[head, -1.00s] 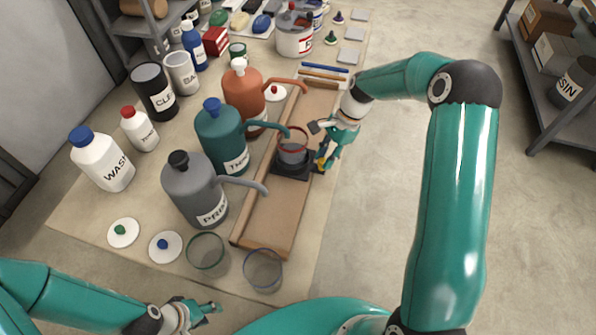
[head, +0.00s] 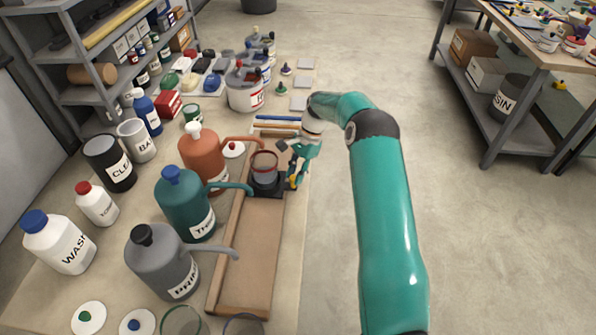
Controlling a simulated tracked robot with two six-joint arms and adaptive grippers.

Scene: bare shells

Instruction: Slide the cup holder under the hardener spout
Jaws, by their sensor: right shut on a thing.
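The dark cup holder (head: 267,188) sits in the wooden track (head: 247,255), towards its far end. A clear cup with a red rim (head: 264,165) stands upright in it. My right gripper (head: 291,178) is at the holder's right side and shut on it. The orange bottle (head: 201,158) has a spout (head: 244,141) that ends by the far side of the cup's rim; I cannot tell if the tip is over the opening. The teal bottle's spout (head: 232,188) ends nearer, beside the holder's left edge. My left gripper is out of view.
A grey bottle (head: 160,262) has its spout over the near part of the track, which is empty. Coloured sticks (head: 276,125) lie beyond the track's far end. Lidded jars and bottles crowd the left. Open floor lies to the right.

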